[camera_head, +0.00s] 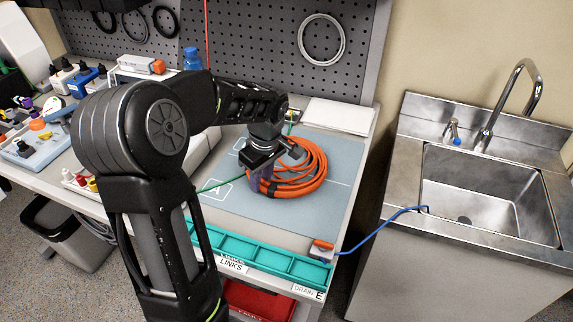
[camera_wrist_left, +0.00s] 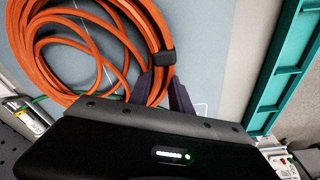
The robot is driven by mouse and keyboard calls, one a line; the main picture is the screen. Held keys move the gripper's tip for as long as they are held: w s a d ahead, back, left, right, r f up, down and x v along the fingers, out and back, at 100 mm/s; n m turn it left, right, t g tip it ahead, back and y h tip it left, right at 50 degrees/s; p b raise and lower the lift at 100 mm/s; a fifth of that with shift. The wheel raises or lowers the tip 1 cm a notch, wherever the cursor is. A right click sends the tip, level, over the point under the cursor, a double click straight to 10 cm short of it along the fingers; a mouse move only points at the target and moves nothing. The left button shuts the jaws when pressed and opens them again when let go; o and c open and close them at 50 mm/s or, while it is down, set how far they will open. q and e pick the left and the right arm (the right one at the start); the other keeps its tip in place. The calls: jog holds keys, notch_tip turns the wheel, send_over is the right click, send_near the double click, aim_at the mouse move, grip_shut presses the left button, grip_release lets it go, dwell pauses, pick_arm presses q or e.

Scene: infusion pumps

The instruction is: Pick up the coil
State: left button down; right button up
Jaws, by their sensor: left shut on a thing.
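The orange coil (camera_head: 312,172) of hose lies on the blue-grey mat (camera_head: 334,208) on the workbench. My left gripper (camera_head: 262,184) reaches down onto the coil's left side. Its dark purple fingers straddle the coil's strands, and it is shut on them. In the left wrist view the coil (camera_wrist_left: 148,22) fills the upper left, with a black strap around its strands. The fingers of my left gripper (camera_wrist_left: 163,88) close on the bundle just beside that strap. The fingertips are partly hidden by the hose. My right gripper is not in view.
A teal divided tray (camera_head: 262,258) runs along the bench's front edge. A steel sink (camera_head: 490,195) stands to the right, with a blue hose (camera_head: 385,223) leading to the bench corner. A pegboard (camera_head: 265,45) with hanging coils rises behind. A thin green line crosses the mat.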

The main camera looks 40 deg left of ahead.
pick_arm(q)
jog(key=shift+r, duration=0.15)
dwell(0.5)
notch_tip(320, 180, up, 10)
jog(key=shift+b, duration=0.35)
dwell(0.6)
